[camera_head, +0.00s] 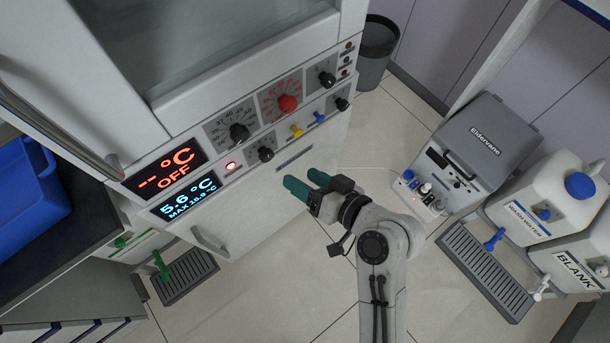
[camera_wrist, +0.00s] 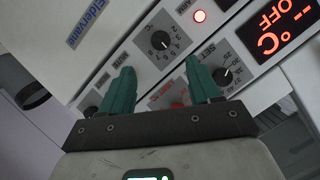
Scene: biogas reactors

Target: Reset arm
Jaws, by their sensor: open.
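My gripper (camera_head: 308,184) has two green fingers and is held out in front of the white cabinet's control panel, with nothing between the fingers. In the wrist view the fingers of my gripper (camera_wrist: 157,90) stand apart. Beyond them are the panel's black dial (camera_wrist: 165,40), another black dial (camera_wrist: 222,76) and a red dial partly hidden behind the gripper. I cannot tell whether the fingers touch the panel. My arm (camera_head: 378,245) reaches up from the bottom of the head view.
The white cabinet (camera_head: 250,215) has displays reading "OFF" and "5.6 °C". At right are a grey Eldervane device (camera_head: 485,135), a WASH WATER jug (camera_head: 545,185) and a BLANK jug (camera_head: 570,262). A blue crate (camera_head: 30,195) is at left. A dark bin (camera_head: 376,50) stands behind.

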